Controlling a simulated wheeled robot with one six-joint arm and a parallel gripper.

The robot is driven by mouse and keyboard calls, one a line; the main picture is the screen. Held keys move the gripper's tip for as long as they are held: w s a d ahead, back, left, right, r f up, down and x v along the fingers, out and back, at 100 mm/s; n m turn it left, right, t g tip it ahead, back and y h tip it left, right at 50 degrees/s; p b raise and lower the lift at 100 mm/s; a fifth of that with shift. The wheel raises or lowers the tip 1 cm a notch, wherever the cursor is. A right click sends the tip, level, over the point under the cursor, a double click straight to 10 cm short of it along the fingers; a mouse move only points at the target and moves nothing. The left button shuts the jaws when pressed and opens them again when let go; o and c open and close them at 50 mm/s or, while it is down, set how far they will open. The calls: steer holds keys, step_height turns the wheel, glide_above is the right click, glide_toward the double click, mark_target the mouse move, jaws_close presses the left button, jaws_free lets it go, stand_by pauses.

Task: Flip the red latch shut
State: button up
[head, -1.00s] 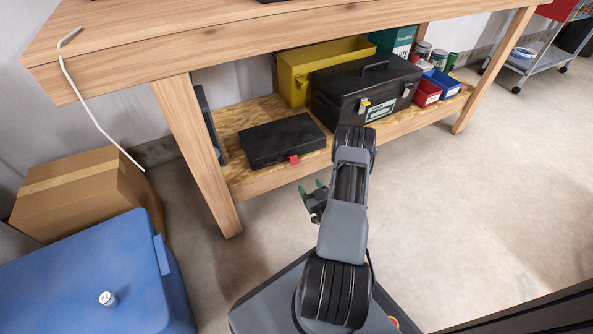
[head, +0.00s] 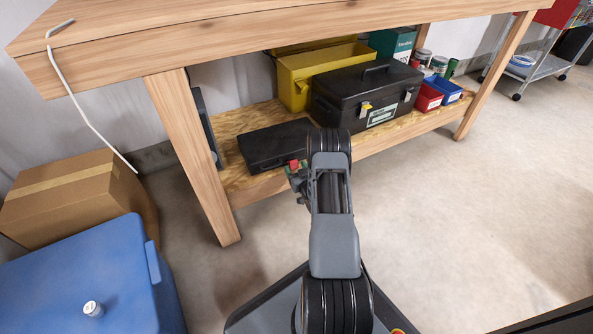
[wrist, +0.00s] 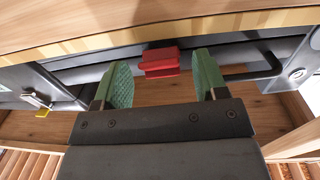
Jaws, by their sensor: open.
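The red latch (head: 294,163) is on the front side of a flat black case (head: 262,147) on the bench's lower shelf. In the wrist view the red latch (wrist: 160,62) stands out as a small block from the case's dark edge. My gripper (head: 298,179) is at the front of the case, close to the latch and partly hidden by my arm. In the wrist view my gripper (wrist: 163,78) is open, its two green fingers spread either side of the latch's place in the picture. No contact is clear, and I cannot tell the latch's exact angle.
The lower shelf (head: 238,181) has a raised front edge. A black toolbox (head: 365,97) stands right of the case, a yellow bin (head: 320,77) behind it. A bench leg (head: 193,160) is to the left. The floor (head: 450,220) at right is clear.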

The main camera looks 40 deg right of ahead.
mark_target(294, 161)
steer(key=shift+w, duration=0.1)
steer(key=shift+c, duration=0.2)
steer(key=c, duration=0.9)
steer(key=shift+d, duration=0.1)
steer(key=shift+r+g+p, duration=0.6)
steer(key=shift+g+p, duration=0.1)
steer(key=shift+p, duration=0.55)
steer(key=g+p, duration=0.1)
steer(key=p, duration=0.1)
steer(key=r+g+p, duration=0.1)
steer(key=g+p, duration=0.1)
steer(key=shift+w+a+r+y, duration=0.1)
steer(key=shift+a+r+y, duration=0.1)
steer(key=shift+y, duration=0.2)
steer(key=g+p, duration=0.2)
steer(key=p, duration=0.1)
steer(key=r+g+p, duration=0.1)
steer(key=shift+w+d+g+y+p, duration=0.1)
steer(key=shift+w+g+y+p, duration=0.15)
steer(key=shift+g+y+p, duration=0.15)
steer(key=shift+w+g+p, duration=0.15)
steer(key=shift+g+p, duration=0.55)
steer(key=shift+p, duration=0.4)
steer(key=shift+f, duration=0.1)
